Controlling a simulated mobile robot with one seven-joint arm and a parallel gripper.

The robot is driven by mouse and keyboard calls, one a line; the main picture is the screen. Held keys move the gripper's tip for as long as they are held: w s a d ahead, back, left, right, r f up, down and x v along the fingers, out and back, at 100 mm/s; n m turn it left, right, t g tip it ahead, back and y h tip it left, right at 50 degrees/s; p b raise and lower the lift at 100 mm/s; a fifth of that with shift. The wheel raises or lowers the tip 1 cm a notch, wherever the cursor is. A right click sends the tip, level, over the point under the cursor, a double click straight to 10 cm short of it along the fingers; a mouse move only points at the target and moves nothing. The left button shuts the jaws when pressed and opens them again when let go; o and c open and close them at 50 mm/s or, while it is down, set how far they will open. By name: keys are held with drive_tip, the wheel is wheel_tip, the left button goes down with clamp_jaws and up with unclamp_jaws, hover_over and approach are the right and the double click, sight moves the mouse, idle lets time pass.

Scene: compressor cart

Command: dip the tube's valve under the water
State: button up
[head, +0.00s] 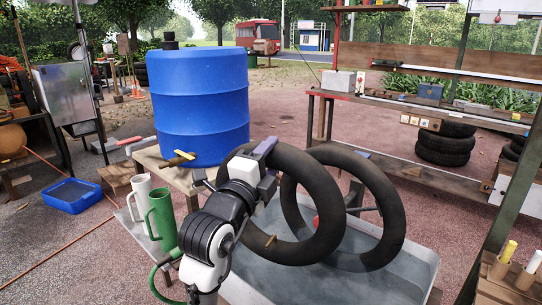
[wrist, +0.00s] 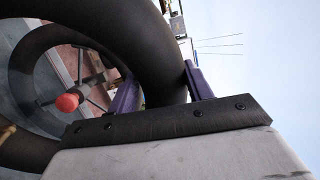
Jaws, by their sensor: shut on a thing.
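A black inner tube (head: 325,200) hangs upright over the grey metal trough (head: 428,268) of water (head: 345,285). My gripper (head: 262,152) is shut on the tube's upper rim, and its purple fingers straddle the rubber in the wrist view (wrist: 165,90). The tube's brass valve (head: 270,240) shows at its lower left and looks clear of the water. In the wrist view a brass part (wrist: 6,132) shows at the left edge. I cannot tell whether the tube's bottom touches the water.
A second black ring (head: 393,205) stands close behind the tube. A red knob (wrist: 68,102) shows through the rings. A blue barrel (head: 200,105) with a brass tap, green mug (head: 161,220) and white mug (head: 140,196) are at left. A wooden shelf (head: 440,110) is behind.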

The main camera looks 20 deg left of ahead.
wheel_tip(320, 180, down, 17)
drive_tip(key=b, duration=1.6)
drive_tip(key=shift+r, duration=0.15)
idle(3.2)
